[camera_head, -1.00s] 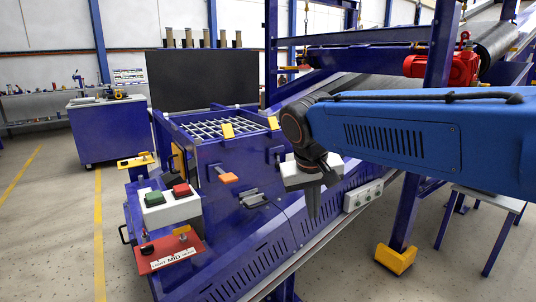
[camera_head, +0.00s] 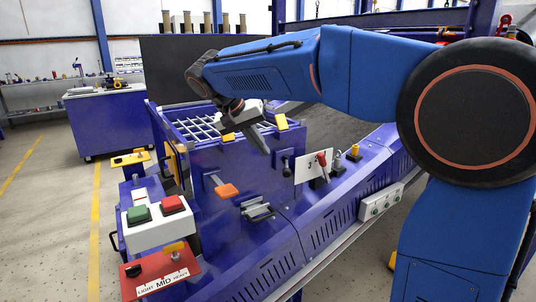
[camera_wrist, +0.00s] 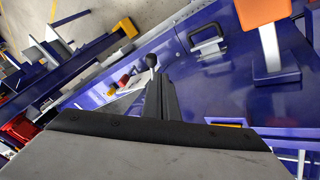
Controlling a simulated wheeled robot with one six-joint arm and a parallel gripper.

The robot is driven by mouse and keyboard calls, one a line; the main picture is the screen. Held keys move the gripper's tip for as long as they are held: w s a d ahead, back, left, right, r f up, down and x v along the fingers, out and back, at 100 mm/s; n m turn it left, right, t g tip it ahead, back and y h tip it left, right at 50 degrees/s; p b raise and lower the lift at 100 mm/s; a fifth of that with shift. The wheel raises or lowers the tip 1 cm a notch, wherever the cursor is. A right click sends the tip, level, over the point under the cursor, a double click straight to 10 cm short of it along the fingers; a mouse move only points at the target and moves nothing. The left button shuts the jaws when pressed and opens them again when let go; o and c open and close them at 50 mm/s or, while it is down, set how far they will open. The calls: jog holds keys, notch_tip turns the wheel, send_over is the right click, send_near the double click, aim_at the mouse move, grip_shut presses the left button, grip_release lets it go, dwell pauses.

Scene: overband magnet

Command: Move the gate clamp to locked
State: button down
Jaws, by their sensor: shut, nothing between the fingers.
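My gripper (camera_head: 263,147) is shut and empty, pointing down and to the right in front of the blue housing's upper part. Its narrow fingers also show in the wrist view (camera_wrist: 161,97). A black-knobbed lever (camera_head: 285,158) stands just right of the fingertips; in the wrist view its dark knob (camera_wrist: 151,60) appears just beyond them. A lever with an orange handle (camera_head: 227,190) sticks out of the housing front, lower left of the gripper. No label shows which of these is the gate clamp.
A red-handled lever (camera_head: 321,158) with a white number plate and a yellow knob (camera_head: 354,151) stand to the right. A box with green and red buttons (camera_head: 156,222) and a red MID plate (camera_head: 160,272) are at front left. Floor is clear at left.

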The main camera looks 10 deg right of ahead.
aim_at(285, 171)
jog(key=x, duration=0.9)
jog(key=shift+s+d+f, duration=0.1)
jog(key=shift+s+d+n+t+y, duration=0.3)
jog(key=shift+s+d+n+t, duration=0.3)
jog(key=shift+d+n, duration=0.4)
jog(key=d+n+t+y, duration=0.2)
jog(key=d+n, duration=0.3)
jog(key=d, duration=0.5)
jog(key=shift+w+d+n+y, duration=0.3)
jog(key=shift+w+d+n, duration=0.1)
jog(key=shift+w, duration=0.05)
dwell(0.3)
